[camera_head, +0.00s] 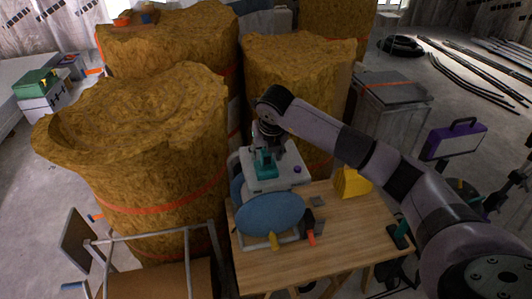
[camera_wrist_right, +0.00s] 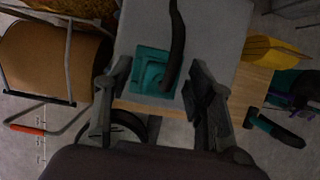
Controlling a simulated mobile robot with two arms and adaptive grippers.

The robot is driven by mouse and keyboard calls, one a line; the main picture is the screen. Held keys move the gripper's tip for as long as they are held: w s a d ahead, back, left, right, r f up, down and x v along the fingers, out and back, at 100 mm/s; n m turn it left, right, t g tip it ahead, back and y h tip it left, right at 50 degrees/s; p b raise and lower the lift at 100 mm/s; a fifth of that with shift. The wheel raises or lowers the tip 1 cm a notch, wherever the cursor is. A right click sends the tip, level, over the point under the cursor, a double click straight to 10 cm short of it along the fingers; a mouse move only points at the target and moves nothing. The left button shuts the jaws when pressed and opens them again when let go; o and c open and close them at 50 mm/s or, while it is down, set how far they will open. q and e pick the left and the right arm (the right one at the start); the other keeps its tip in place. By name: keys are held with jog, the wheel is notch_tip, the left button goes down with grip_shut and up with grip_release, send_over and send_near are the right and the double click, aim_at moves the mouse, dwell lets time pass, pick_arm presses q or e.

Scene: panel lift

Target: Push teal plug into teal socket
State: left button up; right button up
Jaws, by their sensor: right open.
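A light grey box unit (camera_head: 283,178) stands on the wooden table, with teal parts (camera_head: 265,163) on its top. In the right wrist view, a square teal piece (camera_wrist_right: 140,72) lies on the pale top, with a raised teal block in its middle and a dark cable curving up from it. I cannot tell plug from socket clearly, nor how deep any plug sits. My right gripper (camera_head: 267,148) points down just above the teal parts. In the wrist view its fingers (camera_wrist_right: 155,97) are spread to either side of the teal piece, empty. My left gripper is not in view.
The wooden table (camera_head: 340,232) holds a yellow block (camera_head: 352,183) and an orange-tipped tool (camera_head: 309,229). A blue disc (camera_head: 270,213) stands before the grey unit. Large straw-coloured bales (camera_head: 150,150) crowd the left and back. The table's right front is mostly clear.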

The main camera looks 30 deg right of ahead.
jog(key=v, duration=1.1)
jog(key=shift+r, duration=0.25)
jog(key=shift+s, duration=0.1)
